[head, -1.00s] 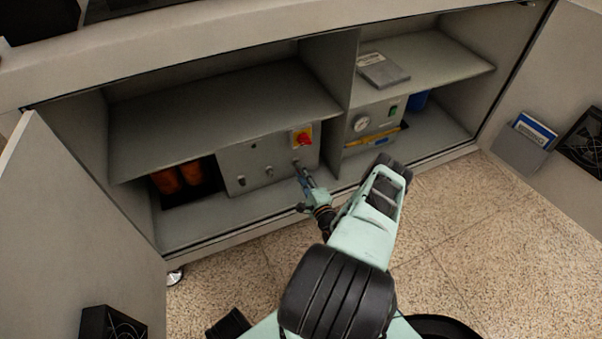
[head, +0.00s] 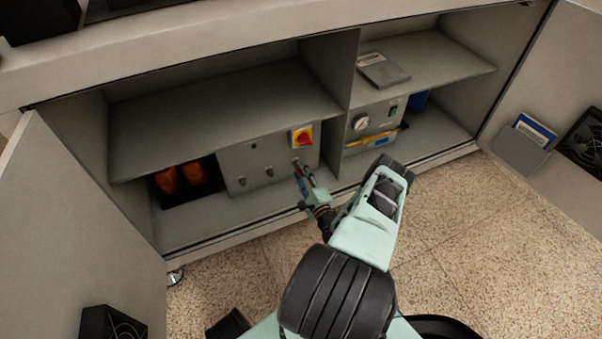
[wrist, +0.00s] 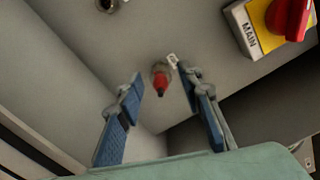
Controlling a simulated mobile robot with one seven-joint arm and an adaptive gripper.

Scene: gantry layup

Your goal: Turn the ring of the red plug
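The red plug (wrist: 159,82) sits in a round metal socket on the grey cabinet panel (wrist: 130,40). In the wrist view it stands between the two blue-padded fingertips of my gripper (wrist: 161,92), with a gap on both sides. My gripper is open and holds nothing. A small white tag lies beside the plug's socket. In the head view my gripper (head: 305,182) is in front of the lower right of the panel (head: 235,160), with the plug small and partly hidden at its tips.
A red rotary switch on a yellow plate (head: 302,138), marked MAIN, is just above the plug. Other metal sockets (head: 269,171) are to the left. A shelf (head: 220,110) overhangs the panel, and a divider (head: 340,110) stands to the right.

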